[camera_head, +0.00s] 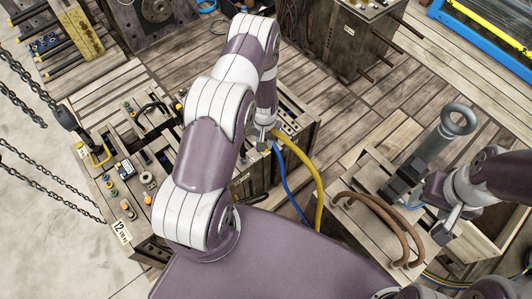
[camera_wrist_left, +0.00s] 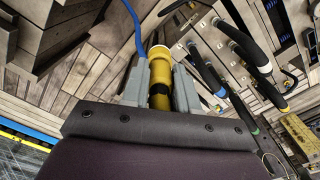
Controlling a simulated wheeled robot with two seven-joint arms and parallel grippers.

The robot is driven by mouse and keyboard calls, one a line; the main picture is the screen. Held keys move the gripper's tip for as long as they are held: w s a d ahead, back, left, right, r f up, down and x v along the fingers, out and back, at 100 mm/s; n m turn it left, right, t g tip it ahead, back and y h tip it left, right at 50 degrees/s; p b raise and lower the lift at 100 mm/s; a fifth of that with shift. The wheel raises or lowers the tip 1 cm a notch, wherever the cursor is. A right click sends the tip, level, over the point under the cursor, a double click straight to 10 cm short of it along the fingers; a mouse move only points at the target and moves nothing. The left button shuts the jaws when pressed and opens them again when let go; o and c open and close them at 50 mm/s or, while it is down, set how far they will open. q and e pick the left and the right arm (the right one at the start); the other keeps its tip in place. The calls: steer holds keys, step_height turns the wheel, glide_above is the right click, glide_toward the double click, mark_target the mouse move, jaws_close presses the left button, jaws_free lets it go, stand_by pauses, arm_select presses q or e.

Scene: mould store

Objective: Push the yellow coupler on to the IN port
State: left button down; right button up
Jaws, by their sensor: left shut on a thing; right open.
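My left arm crosses the middle of the head view, and its gripper (camera_head: 263,137) points down beside a wooden-sided mould block. In the left wrist view the gripper's two grey fingers (camera_wrist_left: 160,90) are shut on the yellow coupler (camera_wrist_left: 161,76), one on each side. The coupler has a pale ring at its far end and a dark band between the fingers. A yellow hose (camera_head: 318,185) hangs below this gripper in the head view. I cannot make out which fitting is the IN port. My right gripper (camera_head: 437,203) is open at the right.
A blue hose (camera_head: 284,185) runs close to the yellow one. A crate (camera_head: 362,238) with brown curved hoses stands right of centre. A grey ring-topped post (camera_head: 438,140) stands near my right gripper. Chains (camera_head: 45,180) hang at left. Plank floor is clear at upper centre.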

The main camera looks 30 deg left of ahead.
arm_select(q)
steer(key=w+a+m+b, duration=0.1)
steer(key=w+a+b, duration=0.4)
steer(key=w+b, duration=0.15)
steer(key=w+a+m+b, duration=0.1)
steer(key=w+a+b, duration=0.4)
steer(key=w, duration=0.3)
steer(key=f+b, duration=0.7)
steer(key=f, duration=0.1)
steer(key=f+b, duration=0.7)
steer(key=f, duration=0.2)
steer(key=f+b, duration=0.8)
steer(key=f, duration=0.1)
steer(key=shift+w+d+f, duration=0.15)
steer(key=shift+d, duration=0.2)
steer(key=shift+f+b, duration=0.3)
steer(key=shift+b, duration=0.15)
steer(key=shift+r, duration=0.1)
steer(key=shift+f+b, duration=0.2)
steer(key=shift+b, duration=0.3)
steer(key=shift+f, duration=0.15)
